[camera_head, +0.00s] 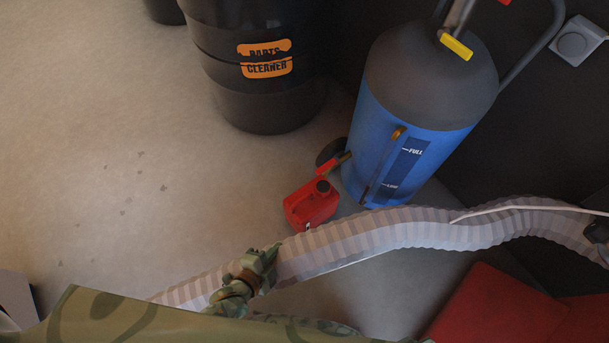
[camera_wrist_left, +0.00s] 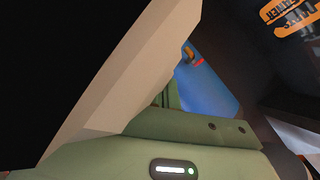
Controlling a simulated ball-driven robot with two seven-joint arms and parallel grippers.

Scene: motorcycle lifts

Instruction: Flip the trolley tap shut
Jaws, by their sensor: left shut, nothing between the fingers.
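The trolley is a blue tank (camera_head: 425,140) with a dark grey top, standing at the upper right. A small tap with a red handle (camera_head: 338,163) and some brass sits low on its left side, above a red can (camera_head: 311,205). Whether the tap is open or shut is too small to tell. In the left wrist view, part of the blue tank (camera_wrist_left: 217,92) shows with a small red and orange piece on it. My left gripper (camera_head: 266,258), in camouflage colours, is shut and empty, lower left of the can and well apart from the tap. My right gripper is not seen.
A pale ribbed hose (camera_head: 400,229) runs across the lower middle, right by my left gripper. A black parts cleaner drum (camera_head: 265,105) stands left of the tank. A red block (camera_head: 495,310) lies at lower right.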

